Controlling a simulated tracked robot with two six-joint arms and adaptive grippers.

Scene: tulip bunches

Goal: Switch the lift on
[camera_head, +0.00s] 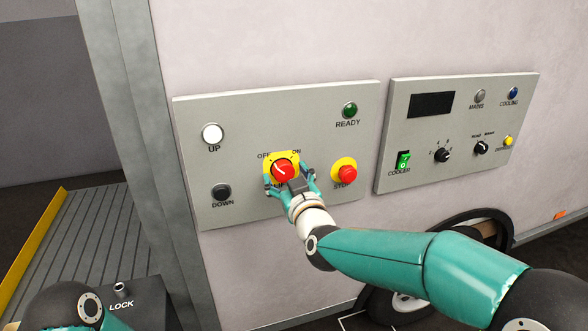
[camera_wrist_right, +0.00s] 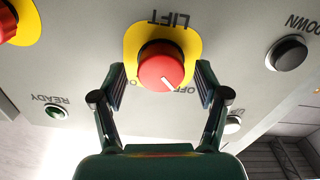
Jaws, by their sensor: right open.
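The lift switch is a red rotary knob (camera_head: 281,169) on a yellow plate, set on the left grey panel (camera_head: 242,212) between the OFF and ON labels. My right gripper (camera_head: 290,180) is open, with one finger on each side of the knob. In the right wrist view the fingers (camera_wrist_right: 161,88) stand apart from the knob's sides. My left gripper is not in view; part of my left arm shows at the lower left.
The left panel also has a white UP button (camera_head: 212,134), a black DOWN button (camera_head: 221,191), a green READY lamp (camera_head: 350,110) and a red STOP button (camera_head: 347,174) close to the right of my gripper. A cooler panel (camera_head: 385,180) is further right. A LOCK box (camera_head: 140,295) stands lower left.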

